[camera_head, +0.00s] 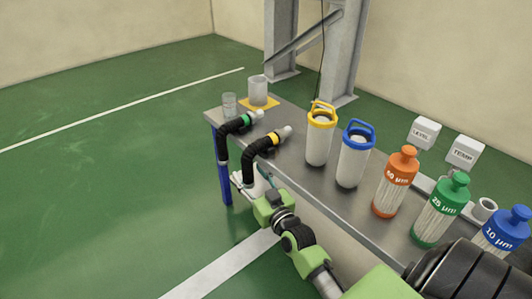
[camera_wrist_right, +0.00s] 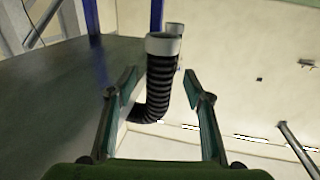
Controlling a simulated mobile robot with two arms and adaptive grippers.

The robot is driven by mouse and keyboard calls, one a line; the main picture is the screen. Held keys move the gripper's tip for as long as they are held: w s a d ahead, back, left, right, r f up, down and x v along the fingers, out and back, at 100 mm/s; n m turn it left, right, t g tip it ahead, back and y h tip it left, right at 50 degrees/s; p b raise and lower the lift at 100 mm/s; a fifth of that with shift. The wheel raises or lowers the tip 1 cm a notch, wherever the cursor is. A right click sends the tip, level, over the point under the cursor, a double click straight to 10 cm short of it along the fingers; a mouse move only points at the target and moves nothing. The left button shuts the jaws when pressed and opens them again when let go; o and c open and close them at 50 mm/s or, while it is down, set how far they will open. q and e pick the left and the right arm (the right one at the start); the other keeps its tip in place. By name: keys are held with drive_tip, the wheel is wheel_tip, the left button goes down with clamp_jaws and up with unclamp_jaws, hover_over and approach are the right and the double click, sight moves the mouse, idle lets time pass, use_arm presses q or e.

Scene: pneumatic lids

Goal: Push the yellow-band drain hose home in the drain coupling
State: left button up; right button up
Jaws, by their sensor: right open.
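The black yellow-band drain hose (camera_head: 263,147) arches over the table's left edge in the head view. Its upper end, with the yellow band, meets a light grey fitting (camera_head: 286,132), likely the drain coupling; I cannot tell how deep it sits. Its lower part hangs down beside the table. My right gripper (camera_head: 254,186) is below that bend. In the right wrist view my open fingers (camera_wrist_right: 160,90) stand either side of a ribbed black hose (camera_wrist_right: 160,82) with a pale end cuff, with gaps visible on both sides. No band shows there. My left gripper is not in view.
A green-band hose (camera_head: 235,125) lies close behind. A clear cup (camera_head: 229,104) and a jar on a yellow mat (camera_head: 273,102) are at the far end. Yellow-handled (camera_head: 319,137) and blue-handled (camera_head: 354,156) canisters and several coloured bottles stand along the metal table (camera_head: 300,171).

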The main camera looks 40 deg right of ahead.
drive_tip(key=shift+w+d, duration=0.1)
drive_tip(key=shift+w, duration=0.8)
drive_tip(key=shift+c, duration=0.5)
clamp_jaws()
drive_tip(key=shift+r, duration=0.15)
